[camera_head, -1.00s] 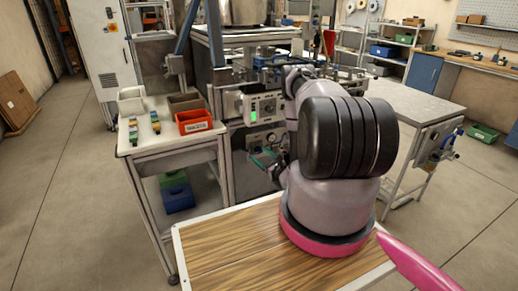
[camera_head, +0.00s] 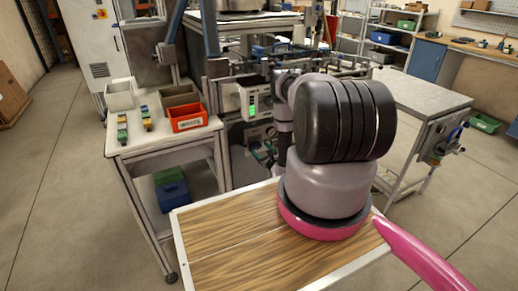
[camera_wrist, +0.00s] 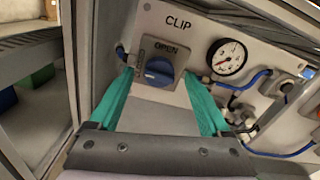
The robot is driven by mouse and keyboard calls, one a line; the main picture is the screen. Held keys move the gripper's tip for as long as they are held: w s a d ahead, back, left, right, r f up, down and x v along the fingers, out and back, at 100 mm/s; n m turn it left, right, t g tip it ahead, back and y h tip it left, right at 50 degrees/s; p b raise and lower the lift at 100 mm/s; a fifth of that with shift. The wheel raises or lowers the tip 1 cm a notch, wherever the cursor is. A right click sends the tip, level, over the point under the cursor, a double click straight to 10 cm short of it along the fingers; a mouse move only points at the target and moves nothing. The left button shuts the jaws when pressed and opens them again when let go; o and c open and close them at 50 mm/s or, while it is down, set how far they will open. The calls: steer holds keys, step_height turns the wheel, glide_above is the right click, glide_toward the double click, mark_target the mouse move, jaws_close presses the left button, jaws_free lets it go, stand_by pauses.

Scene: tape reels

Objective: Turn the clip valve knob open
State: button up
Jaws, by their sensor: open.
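The clip valve knob (camera_wrist: 159,70) is a blue dial on a grey plate (camera_wrist: 176,48) marked OPEN, under the word CLIP on a pale panel (camera_wrist: 200,28). In the wrist view my gripper (camera_wrist: 166,82) has its two teal fingers spread wide, pointing at the panel. The knob shows between the fingertips, nearer the left one. I cannot tell whether a fingertip touches the plate. In the head view a teal finger shows small (camera_head: 262,158) beside the machine, and my arm hides much of that area.
A round pressure gauge (camera_wrist: 227,56) and fittings with blue hoses (camera_wrist: 258,78) sit right of the knob. A side table (camera_head: 150,150) with a red bin (camera_head: 187,117) stands left of the machine. A grey-topped bench (camera_head: 420,95) stands to the right.

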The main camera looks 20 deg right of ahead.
steer(key=shift+w, duration=0.7)
jaws_close()
